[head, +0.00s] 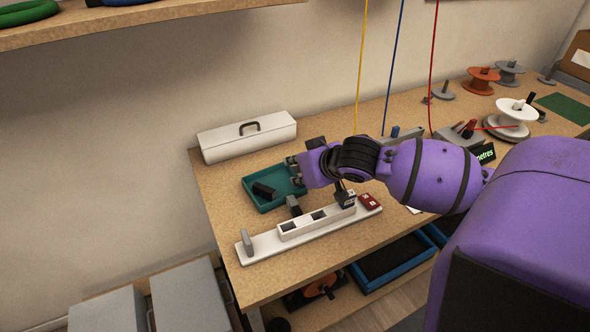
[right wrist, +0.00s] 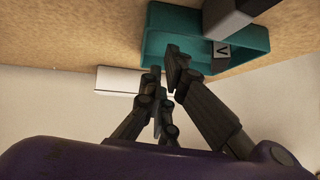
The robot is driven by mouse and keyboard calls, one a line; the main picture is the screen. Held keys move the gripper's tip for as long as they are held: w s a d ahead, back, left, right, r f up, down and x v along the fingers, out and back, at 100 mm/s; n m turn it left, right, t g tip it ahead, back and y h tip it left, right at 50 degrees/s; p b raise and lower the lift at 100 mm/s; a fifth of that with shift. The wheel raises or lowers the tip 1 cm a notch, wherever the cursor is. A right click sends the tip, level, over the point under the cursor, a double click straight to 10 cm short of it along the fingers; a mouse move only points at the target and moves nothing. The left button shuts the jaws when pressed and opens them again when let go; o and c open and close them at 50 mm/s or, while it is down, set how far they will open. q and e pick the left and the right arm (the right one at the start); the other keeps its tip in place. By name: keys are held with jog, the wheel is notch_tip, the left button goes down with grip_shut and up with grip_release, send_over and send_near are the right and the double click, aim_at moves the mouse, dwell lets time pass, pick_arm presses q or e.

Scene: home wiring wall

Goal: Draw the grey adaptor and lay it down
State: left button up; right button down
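The white socket strip (head: 318,219) lies on a white board on the bench. A dark plug-like block (head: 345,198) stands at its right end. A grey and dark block (head: 293,206) is beside the strip's back edge; I cannot tell if it is plugged in. A black block (head: 264,190) lies in the teal tray (head: 252,181). My right gripper (head: 297,172) is over the tray's right side, fingers apart and empty. In the right wrist view the gripper (right wrist: 166,66) points toward the tray (right wrist: 165,30), where a dark block with a white mark (right wrist: 222,50) shows. My left gripper is out of view.
A white toolbox (head: 247,138) stands behind the tray. A red block (head: 369,201) is at the board's right end, and a grey upright piece (head: 247,242) at its left. Yellow, blue and red wires hang behind my arm. Spools (head: 482,82) stand farther right.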

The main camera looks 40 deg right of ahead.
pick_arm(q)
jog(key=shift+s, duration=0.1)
pick_arm(e)
jog(key=c, duration=2.5)
grip_release()
jog(key=o, duration=0.5)
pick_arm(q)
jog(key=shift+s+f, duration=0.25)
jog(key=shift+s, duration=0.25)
pick_arm(e)
jog(key=shift+s, duration=0.1)
jog(key=shift+s+r, duration=0.2)
jog(key=shift+s, duration=0.05)
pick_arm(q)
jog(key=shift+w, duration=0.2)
pick_arm(e)
jog(key=v, duration=1.1)
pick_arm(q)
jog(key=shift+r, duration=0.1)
pick_arm(e)
jog(key=shift+r, duration=0.1)
